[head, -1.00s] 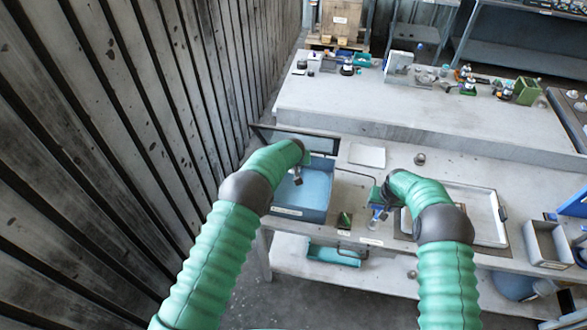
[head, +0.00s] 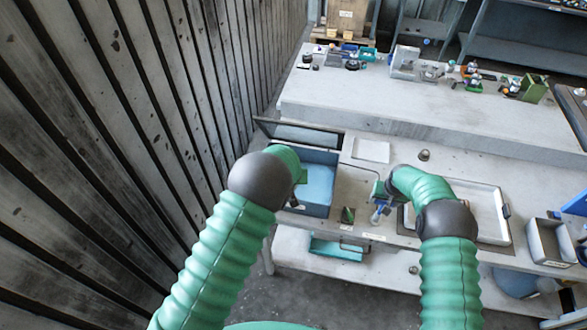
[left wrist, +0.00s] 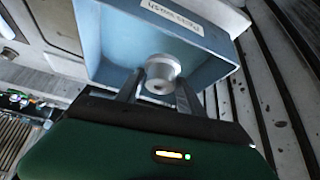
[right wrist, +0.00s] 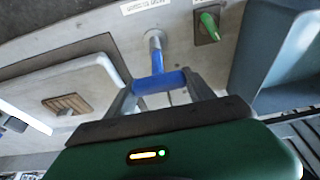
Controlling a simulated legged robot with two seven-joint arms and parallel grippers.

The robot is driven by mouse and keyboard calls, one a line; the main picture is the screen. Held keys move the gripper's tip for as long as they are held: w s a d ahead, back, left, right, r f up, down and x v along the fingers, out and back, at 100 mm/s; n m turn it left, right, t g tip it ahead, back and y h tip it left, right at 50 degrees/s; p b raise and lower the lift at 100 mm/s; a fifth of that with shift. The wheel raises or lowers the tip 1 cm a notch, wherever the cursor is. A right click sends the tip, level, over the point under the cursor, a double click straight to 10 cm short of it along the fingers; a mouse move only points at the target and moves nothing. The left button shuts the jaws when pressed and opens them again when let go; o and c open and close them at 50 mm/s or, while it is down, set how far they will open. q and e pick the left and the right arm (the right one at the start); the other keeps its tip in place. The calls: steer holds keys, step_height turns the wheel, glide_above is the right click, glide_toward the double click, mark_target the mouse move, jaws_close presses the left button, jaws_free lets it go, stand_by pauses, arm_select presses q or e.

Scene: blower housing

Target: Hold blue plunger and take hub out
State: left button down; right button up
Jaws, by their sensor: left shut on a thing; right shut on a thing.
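The hub (left wrist: 160,70), a pale grey round piece with a dark hole in its end, is between the fingers of my left gripper (left wrist: 158,88). Behind it in the left wrist view is the blue bin (left wrist: 205,50) with a white label. In the head view my left arm covers most of that gripper at the bin's left side. My right gripper (right wrist: 160,92) is shut on the blue plunger (right wrist: 158,82), a blue crossbar on a blue stem. The stem runs into a grey metal tube (right wrist: 155,42) by the bench. The plunger also shows in the head view (head: 377,213).
A green-handled piece (head: 348,215) stands on the bench between the bin (head: 322,172) and the plunger. A metal tray (head: 485,205) lies right of my right gripper. A slatted wall (head: 150,120) runs close along the left.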

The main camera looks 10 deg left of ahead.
arm_select(q)
steer(key=s, duration=0.7)
steer(key=shift+s, duration=0.2)
arm_select(e)
steer(key=shift+r, duration=1.8)
steer(key=o, duration=1.4)
steer(key=shift+o, duration=0.2)
steer(key=v, duration=1.1)
steer(key=shift+r, duration=0.4)
